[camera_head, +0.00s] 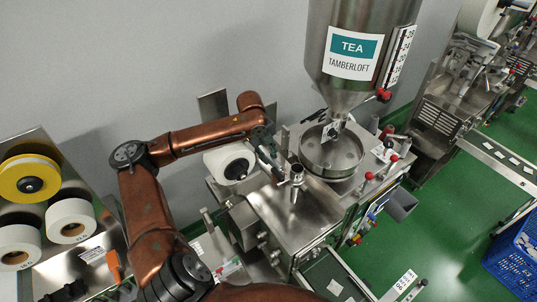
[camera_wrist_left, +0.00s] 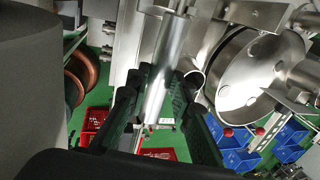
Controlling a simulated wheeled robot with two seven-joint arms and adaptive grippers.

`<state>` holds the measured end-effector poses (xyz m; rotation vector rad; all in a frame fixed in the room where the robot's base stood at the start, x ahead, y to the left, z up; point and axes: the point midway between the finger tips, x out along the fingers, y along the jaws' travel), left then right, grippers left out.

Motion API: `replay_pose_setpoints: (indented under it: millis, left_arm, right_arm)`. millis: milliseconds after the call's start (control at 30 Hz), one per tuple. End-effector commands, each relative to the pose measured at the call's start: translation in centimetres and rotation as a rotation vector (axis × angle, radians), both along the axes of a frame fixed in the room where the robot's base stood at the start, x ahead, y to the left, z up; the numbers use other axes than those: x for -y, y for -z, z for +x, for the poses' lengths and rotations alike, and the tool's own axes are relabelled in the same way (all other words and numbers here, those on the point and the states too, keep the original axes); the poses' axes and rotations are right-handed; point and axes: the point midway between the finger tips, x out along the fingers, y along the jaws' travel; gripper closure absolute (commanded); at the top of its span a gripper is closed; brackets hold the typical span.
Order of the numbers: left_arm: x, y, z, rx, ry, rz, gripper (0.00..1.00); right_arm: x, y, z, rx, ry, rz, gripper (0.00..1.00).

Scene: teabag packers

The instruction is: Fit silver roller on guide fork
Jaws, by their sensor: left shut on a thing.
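The silver roller (camera_wrist_left: 170,65) is a smooth bright metal cylinder. In the left wrist view it runs lengthwise between the two dark fingers of my left gripper (camera_wrist_left: 163,105), which is shut on it. In the head view my left gripper (camera_head: 268,158) is above the near side of the tea machine, just right of a white paper roll. The roller is too small and covered there to make out clearly. I cannot pick out the guide fork with certainty; metal bars and brackets lie close to the roller's upper end in the wrist view. My right gripper is not in view.
The white paper roll (camera_head: 229,161) is close beside the gripper. A short metal post (camera_head: 296,179) stands on the machine's steel top, near a round pan (camera_head: 331,151) under the tea hopper (camera_head: 361,45). Spare rolls (camera_head: 70,221) sit on a rack at left.

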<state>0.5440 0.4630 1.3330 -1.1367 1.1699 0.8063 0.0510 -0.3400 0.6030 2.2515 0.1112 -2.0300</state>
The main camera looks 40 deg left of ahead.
Motion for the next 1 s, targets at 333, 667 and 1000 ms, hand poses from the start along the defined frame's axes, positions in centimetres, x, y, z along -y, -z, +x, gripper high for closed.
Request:
replay_pose_setpoints:
  millis: [333, 667, 1000]
  left_arm:
    - [0.02, 0.84, 0.01, 0.001, 0.001, 0.000, 1.00]
    - [0.00, 0.83, 0.00, 0.001, 0.000, 0.000, 0.59]
    - [-0.07, 0.44, -0.09, 0.000, 0.000, 0.001, 0.59]
  right_arm:
    - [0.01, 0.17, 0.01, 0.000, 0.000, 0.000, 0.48]
    - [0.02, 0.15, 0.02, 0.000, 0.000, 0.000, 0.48]
    - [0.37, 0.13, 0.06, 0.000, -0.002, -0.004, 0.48]
